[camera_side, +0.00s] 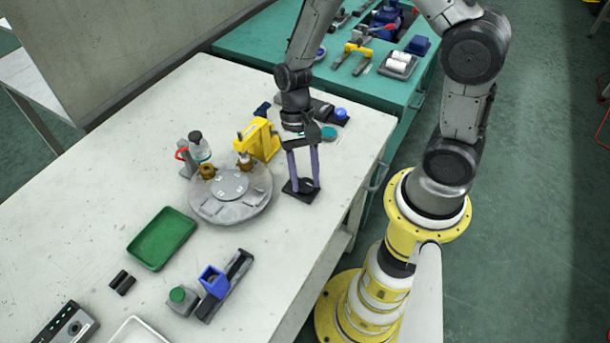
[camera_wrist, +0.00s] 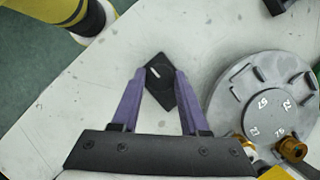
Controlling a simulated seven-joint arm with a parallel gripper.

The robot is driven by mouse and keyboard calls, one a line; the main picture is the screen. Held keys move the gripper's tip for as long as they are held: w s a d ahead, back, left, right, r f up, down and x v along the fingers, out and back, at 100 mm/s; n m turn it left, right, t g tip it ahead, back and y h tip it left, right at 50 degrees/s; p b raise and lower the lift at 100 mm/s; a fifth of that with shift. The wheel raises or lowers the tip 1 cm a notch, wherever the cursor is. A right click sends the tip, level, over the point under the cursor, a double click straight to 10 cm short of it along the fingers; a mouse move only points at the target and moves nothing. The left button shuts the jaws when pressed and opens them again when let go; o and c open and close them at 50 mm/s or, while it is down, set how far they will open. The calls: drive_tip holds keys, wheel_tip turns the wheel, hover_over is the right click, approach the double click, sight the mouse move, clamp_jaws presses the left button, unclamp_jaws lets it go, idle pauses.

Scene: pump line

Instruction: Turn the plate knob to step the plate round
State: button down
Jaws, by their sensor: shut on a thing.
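The round grey plate (camera_side: 229,208) sits on the white table, with slots around its rim and a raised numbered centre. It also shows at the right of the wrist view (camera_wrist: 233,95). The plate knob (camera_wrist: 155,72) is a small black part on a dark diamond-shaped base beside the plate; the base (camera_side: 299,195) shows in the side view. My gripper (camera_side: 303,186) points down over the base, its purple fingers either side of the knob and shut on it. In the wrist view my gripper (camera_wrist: 159,72) partly covers the knob, so its exact angle is hard to read.
Brown vials (camera_side: 207,171) stand at the plate's far rim. A bottle (camera_side: 199,148) and a yellow device (camera_side: 258,140) stand behind it. A green tray (camera_side: 162,238) and a blue holder (camera_side: 212,280) are nearer the camera. The table between base and blue holder is clear.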

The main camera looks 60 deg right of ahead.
drive_tip(key=shift+n, duration=0.3)
drive_tip(key=n+h, duration=0.1)
drive_tip(key=n, duration=0.2)
drive_tip(key=shift+w+a+n+g, duration=0.1)
drive_tip(key=shift+n+g, duration=0.3)
drive_tip(key=n+h, duration=0.1)
drive_tip(key=n, duration=0.1)
drive_tip(key=n+h, duration=0.1)
drive_tip(key=n, duration=0.1)
drive_tip(key=shift+a+n+g, duration=0.15)
drive_tip(key=shift+n+g, duration=0.15)
drive_tip(key=n+h, duration=0.2)
drive_tip(key=n, duration=0.2)
drive_tip(key=shift+a, duration=0.1)
drive_tip(key=n+t+h, duration=0.1)
drive_tip(key=n, duration=0.3)
drive_tip(key=shift+n, duration=0.3)
drive_tip(key=shift+c, duration=2.1)
unclamp_jaws()
